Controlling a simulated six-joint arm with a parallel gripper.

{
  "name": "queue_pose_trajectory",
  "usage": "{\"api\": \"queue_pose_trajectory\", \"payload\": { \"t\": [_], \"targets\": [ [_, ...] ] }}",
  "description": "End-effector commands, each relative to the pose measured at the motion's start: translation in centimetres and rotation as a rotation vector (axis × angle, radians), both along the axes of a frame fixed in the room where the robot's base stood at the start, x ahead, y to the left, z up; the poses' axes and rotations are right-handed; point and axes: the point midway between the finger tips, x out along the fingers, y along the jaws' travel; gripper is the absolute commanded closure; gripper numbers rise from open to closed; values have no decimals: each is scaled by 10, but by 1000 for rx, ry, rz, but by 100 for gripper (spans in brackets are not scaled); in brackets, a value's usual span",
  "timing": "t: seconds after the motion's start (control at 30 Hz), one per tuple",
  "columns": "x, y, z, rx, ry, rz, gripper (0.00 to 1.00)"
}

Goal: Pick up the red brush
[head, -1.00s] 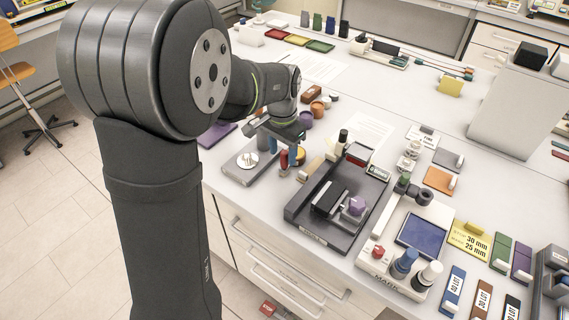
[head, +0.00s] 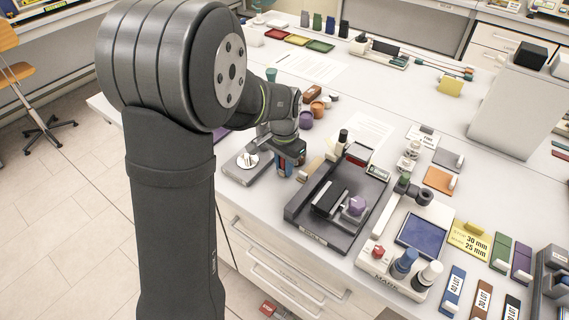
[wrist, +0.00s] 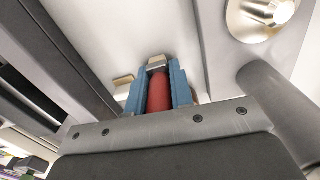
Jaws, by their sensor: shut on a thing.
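The red brush (wrist: 159,91) shows as a red cylinder between the two blue fingers of my gripper (wrist: 158,88) in the wrist view. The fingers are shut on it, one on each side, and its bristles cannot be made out. In the head view, my gripper (head: 284,167) is low over the bench, between the grey plate and the black tray. The wrist hides most of the brush there, and I cannot tell whether it touches the bench.
A grey plate with a metal knob (head: 248,162) is close on the left. A black tray device (head: 310,228) is close on the right. Purple and orange pots (head: 306,120) stand behind.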

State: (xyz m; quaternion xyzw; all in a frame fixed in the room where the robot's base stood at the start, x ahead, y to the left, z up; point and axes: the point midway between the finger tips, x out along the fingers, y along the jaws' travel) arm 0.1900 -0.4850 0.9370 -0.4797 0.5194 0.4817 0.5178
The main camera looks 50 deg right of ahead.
Motion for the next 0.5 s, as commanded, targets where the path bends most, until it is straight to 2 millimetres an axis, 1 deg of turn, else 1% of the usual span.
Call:
{"api": "queue_pose_trajectory", "payload": {
  "t": [0.27,0.37,0.47,0.5],
  "targets": [
    [0,0,3,-1,0,0,100],
    [0,-1,10,-3,-1,0,100],
    [0,-1,22,-3,-1,0,100],
    [0,-1,30,-5,-2,0,100]
  ]
}}
